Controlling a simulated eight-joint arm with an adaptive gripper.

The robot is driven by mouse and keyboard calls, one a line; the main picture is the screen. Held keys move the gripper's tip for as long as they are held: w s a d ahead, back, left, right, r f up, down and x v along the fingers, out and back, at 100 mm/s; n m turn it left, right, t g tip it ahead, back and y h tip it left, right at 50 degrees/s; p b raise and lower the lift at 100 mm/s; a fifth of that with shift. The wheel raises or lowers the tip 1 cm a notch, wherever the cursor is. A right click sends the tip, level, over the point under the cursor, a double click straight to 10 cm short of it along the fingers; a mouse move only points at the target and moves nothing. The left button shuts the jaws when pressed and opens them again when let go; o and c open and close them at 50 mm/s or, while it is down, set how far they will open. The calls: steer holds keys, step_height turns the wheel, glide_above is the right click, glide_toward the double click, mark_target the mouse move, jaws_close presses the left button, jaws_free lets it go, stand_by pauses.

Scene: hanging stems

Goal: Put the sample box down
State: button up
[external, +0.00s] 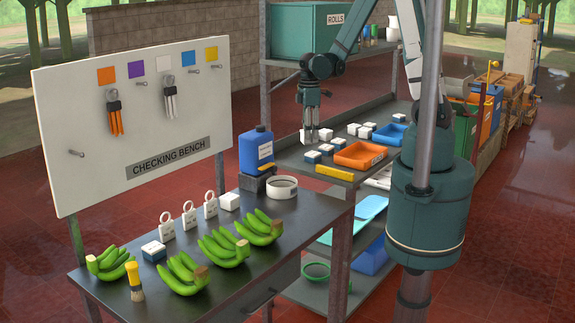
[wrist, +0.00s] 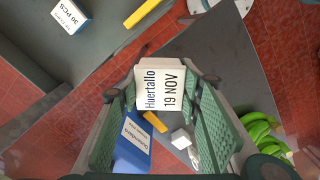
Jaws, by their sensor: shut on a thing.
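The sample box (wrist: 160,88) is a white box with a printed label reading "Huertallo 19 NOV". In the wrist view it sits between the fingertips of my gripper (wrist: 166,92), which is shut on it. In the external view my gripper (external: 311,122) points down over the dark shelf behind the checking bench, near small white boxes. There I cannot clearly tell the held box from the boxes around it, nor how high it is above the surface.
Small white-and-blue boxes (external: 312,157), an orange tray (external: 361,154) and a yellow bar (external: 335,173) lie on the shelf. A blue jug (external: 256,150) stands at the bench's far end. Green banana bunches (external: 184,275), ring-topped tags (external: 189,218) and a brush (external: 135,282) occupy the bench.

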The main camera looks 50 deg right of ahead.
steer(key=s+d+r+m+p, duration=0.2)
steer(key=d, duration=0.5)
steer(key=m+b, duration=0.8)
steer(key=b, duration=1)
glide_above(397, 152)
steer(key=f, duration=1.5)
steer(key=shift+s+f, duration=0.2)
steer(key=shift+s, duration=0.05)
steer(key=shift+w, duration=0.15)
steer(key=w+p, duration=0.1)
steer(key=w, duration=1.5)
steer(key=shift+w, duration=0.25)
